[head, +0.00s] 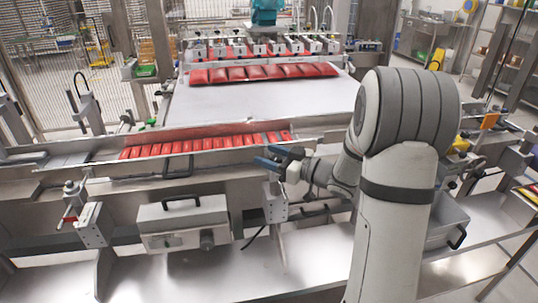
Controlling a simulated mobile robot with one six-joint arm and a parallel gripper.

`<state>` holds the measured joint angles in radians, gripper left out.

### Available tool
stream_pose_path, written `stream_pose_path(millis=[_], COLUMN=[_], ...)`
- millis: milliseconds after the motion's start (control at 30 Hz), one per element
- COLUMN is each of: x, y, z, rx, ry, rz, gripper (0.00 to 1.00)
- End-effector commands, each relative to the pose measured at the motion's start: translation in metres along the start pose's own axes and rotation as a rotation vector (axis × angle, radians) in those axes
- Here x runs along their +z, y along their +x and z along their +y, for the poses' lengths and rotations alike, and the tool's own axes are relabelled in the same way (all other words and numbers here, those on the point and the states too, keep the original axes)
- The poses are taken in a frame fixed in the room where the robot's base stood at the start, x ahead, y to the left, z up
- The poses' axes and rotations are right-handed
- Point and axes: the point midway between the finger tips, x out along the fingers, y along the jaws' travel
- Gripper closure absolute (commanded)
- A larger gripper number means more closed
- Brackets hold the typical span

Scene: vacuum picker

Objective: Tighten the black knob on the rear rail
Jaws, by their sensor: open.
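My gripper (272,156) has blue fingers. It is open and appears empty, at the right end of a row of upright red packs (205,144) in the metal channel. From this view I cannot tell whether it touches anything. I cannot make out for sure which part is the black knob on the rear rail. Small dark fittings show on the post (86,104) at the left of the conveyor, too small to tell apart. A dark round knob (207,240) sits on the front of a grey box, on the near side of the machine.
A row of suction heads (262,47) hangs above flat red packs (262,72) on the pale conveyor (255,100). The grey box (182,217) with a black handle and a clamp post (73,200) stand nearer. The conveyor's middle is bare.

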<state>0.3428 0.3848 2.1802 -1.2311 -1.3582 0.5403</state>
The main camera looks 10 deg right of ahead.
Motion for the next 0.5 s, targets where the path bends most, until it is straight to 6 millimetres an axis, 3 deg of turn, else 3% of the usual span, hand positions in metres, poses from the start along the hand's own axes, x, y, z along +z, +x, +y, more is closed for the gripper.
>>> stream_pose_path(millis=[300, 500], x=[0.0001, 0.0001], y=[0.0036, 0.0032], z=[0.0004, 0.0006], rx=[0.002, 0.002], ry=[-0.001, 0.0], rz=[0.0, -0.001], gripper=[0.45, 0.62])
